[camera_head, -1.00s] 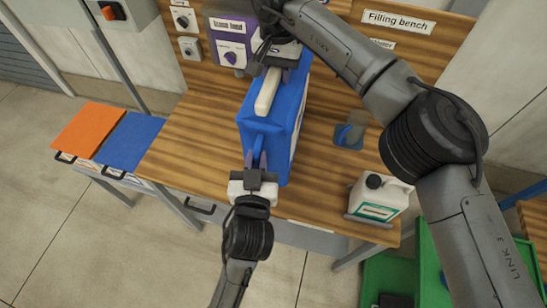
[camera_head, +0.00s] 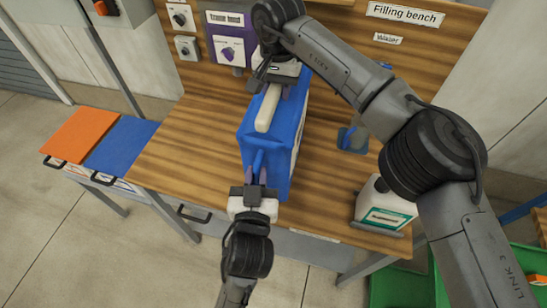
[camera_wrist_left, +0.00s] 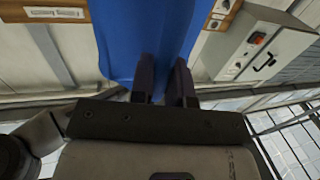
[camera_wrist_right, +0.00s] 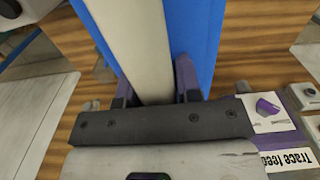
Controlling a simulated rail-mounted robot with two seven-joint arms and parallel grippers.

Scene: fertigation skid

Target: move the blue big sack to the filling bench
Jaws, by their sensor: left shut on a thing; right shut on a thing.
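The blue big sack (camera_head: 258,141) is upright over the filling bench (camera_head: 185,135), with a pale strip (camera_head: 268,108) along its top. I cannot tell whether its base touches the bench top. My left gripper (camera_head: 256,180) is shut on the near end of the sack; in the left wrist view the blue sack (camera_wrist_left: 150,35) fills the space by its fingers (camera_wrist_left: 166,80). My right gripper (camera_head: 277,85) is shut at the far end of the top; in the right wrist view its fingers (camera_wrist_right: 158,80) are on both sides of the pale strip (camera_wrist_right: 135,40).
A white jug (camera_head: 384,203) stands at the bench's right front and a blue mug (camera_head: 352,137) behind it. A purple dial box (camera_head: 231,49) is on the back panel. Orange (camera_head: 82,135) and blue (camera_head: 122,146) panels lie left. The bench's left top is clear.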

